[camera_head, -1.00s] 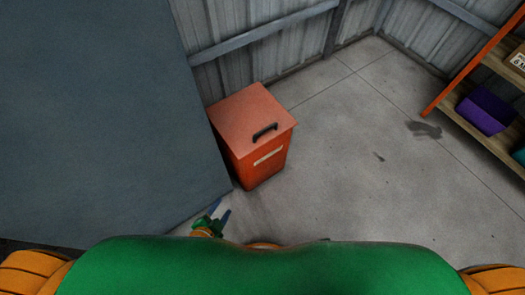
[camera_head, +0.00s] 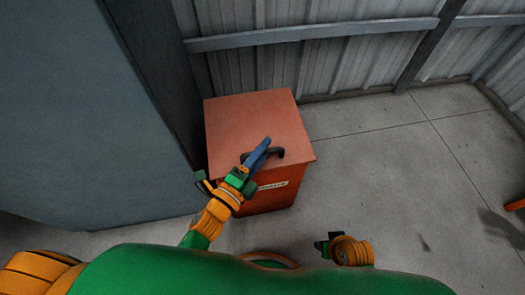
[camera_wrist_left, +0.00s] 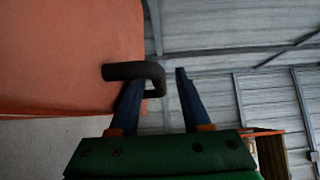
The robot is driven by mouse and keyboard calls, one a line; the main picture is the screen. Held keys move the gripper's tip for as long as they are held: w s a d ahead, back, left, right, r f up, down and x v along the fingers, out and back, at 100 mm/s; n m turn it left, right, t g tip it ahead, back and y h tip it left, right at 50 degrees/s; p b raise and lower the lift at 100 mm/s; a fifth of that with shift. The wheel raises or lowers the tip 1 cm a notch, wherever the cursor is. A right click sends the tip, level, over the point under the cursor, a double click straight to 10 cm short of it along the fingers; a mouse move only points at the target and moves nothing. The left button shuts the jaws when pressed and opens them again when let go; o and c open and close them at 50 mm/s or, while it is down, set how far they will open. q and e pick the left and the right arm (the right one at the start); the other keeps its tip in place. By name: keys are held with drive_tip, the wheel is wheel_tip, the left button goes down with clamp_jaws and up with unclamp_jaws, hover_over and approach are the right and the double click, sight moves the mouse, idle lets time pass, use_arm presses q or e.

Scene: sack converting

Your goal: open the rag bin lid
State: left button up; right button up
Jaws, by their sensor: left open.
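The rag bin (camera_head: 270,197) is an orange-red box with a pale label on its front. Its lid (camera_head: 250,118) lies flat and shut. A black handle (camera_head: 277,154) stands near the lid's front edge. My left gripper (camera_head: 262,148) is over the handle and hides part of it. In the left wrist view, the blue fingers (camera_wrist_left: 158,95) are apart, and the bent end of the black handle (camera_wrist_left: 135,71) shows between them. I cannot tell whether they touch it. My right gripper (camera_head: 324,244) is low, in front of the bin, its jaws unclear.
A large grey-blue cabinet or panel (camera_head: 80,110) stands close on the bin's left. A corrugated metal wall (camera_head: 330,60) with a rail runs behind it.

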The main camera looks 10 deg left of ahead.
use_arm(q)
clamp_jaws()
idle(1.4)
